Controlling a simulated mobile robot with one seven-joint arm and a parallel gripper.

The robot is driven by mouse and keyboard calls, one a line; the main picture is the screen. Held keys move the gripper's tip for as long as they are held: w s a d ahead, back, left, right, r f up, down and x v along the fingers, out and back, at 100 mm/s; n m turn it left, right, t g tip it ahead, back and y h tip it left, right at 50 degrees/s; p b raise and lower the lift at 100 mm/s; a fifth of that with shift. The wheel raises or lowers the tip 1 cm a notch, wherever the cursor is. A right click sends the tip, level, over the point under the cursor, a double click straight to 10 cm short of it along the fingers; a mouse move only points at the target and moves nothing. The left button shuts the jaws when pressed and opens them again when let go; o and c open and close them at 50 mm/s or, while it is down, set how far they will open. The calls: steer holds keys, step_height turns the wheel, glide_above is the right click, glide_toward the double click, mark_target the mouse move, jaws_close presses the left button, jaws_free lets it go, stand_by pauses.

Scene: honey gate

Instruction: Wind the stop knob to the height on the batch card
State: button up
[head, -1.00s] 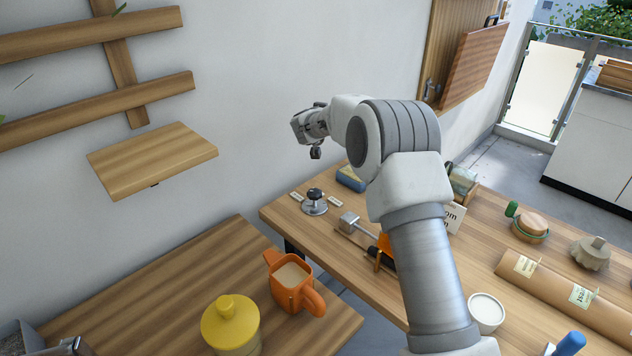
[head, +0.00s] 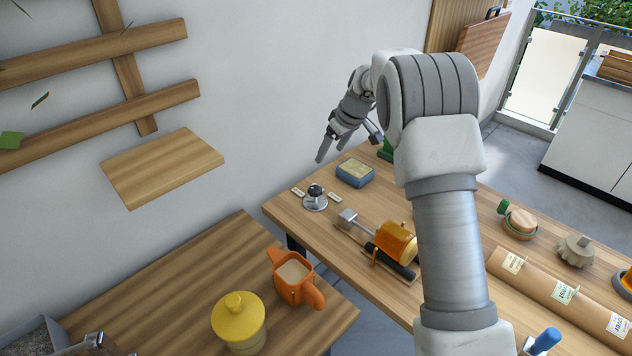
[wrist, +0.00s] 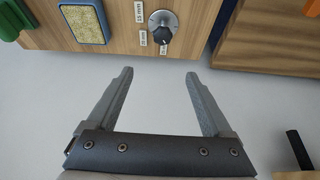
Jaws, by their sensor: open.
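The stop knob (head: 315,191) is a black knob on a round silver base near the left end of the far table. In the wrist view the knob (wrist: 163,34) is beyond the fingertips, with small labels beside it. One label (wrist: 139,12) seems to read 55 mm; the others are hard to read. My gripper (head: 329,148) is open and empty, above and behind the knob near the wall. In the wrist view its fingers (wrist: 158,75) are spread apart, clear of the knob. I cannot make out a batch card for certain.
A blue tray with a yellowish top (head: 355,172) stands just behind the knob. An amber jar (head: 396,242) lies in a holder to its front right. An orange jug (head: 291,279) and yellow lidded pot (head: 238,322) stand on the nearer table. A wall shelf (head: 163,167) is at left.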

glide_toward(314, 188)
steer(key=x, duration=0.8)
steer(key=shift+w+f+p, duration=0.2)
steer(key=shift+p, duration=0.2)
jaws_close()
